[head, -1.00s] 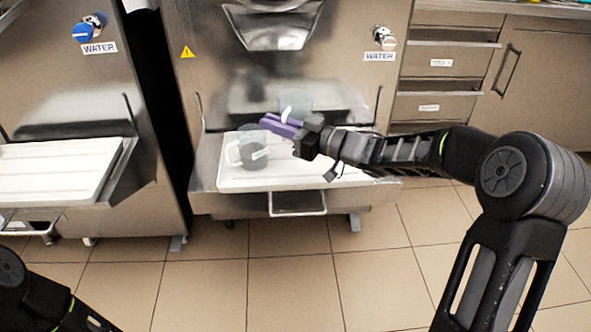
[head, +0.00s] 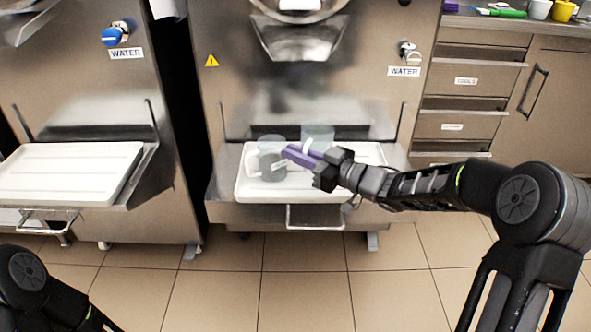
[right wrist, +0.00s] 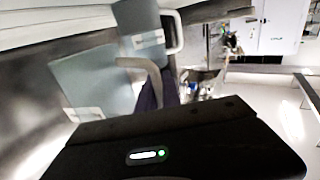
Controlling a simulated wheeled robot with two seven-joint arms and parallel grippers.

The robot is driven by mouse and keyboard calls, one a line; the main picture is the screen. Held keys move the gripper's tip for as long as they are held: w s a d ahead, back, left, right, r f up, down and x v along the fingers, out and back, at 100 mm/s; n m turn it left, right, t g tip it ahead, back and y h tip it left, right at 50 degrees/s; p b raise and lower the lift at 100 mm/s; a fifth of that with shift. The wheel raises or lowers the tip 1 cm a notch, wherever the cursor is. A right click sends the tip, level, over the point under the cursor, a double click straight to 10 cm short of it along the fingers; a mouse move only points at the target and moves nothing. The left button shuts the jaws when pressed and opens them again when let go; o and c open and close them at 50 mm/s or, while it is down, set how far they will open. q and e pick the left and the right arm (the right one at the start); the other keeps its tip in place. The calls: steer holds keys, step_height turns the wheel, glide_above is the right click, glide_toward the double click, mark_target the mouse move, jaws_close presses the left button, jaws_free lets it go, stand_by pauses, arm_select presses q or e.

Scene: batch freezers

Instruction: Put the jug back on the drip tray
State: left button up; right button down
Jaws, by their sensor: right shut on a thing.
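The held jug (head: 318,133) is clear and pale, with a light handle. My right gripper (head: 300,155), with purple fingers, is shut on that handle over the drip tray (head: 252,190). The fingers hide the jug's lower part, so I cannot tell whether it touches the tray. A second jug (head: 271,160), greyish with its handle to the left, stands on the tray just left of the fingers. In the right wrist view, the held jug (right wrist: 95,80) is large at the left, its handle at the purple fingers (right wrist: 160,92); another jug (right wrist: 140,25) is behind it. My left gripper is out of frame.
The freezer's steel front and spout (head: 300,40) rise behind and above the tray. Another white tray (head: 70,172) sits at the left freezer. Drawers (head: 465,100) stand at the right. The tiled floor in front is clear.

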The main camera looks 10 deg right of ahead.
step_height(320, 180, down, 5)
steer(key=shift+r+b, duration=0.2)
steer(key=shift+b, duration=0.65)
steer(key=shift+f, duration=0.1)
steer(key=c, duration=1.5)
jaws_free()
steer(key=shift+r, duration=0.25)
steer(key=shift+p+v, duration=1.9)
steer(key=shift+v, duration=4.15)
steer(key=shift+f, duration=0.15)
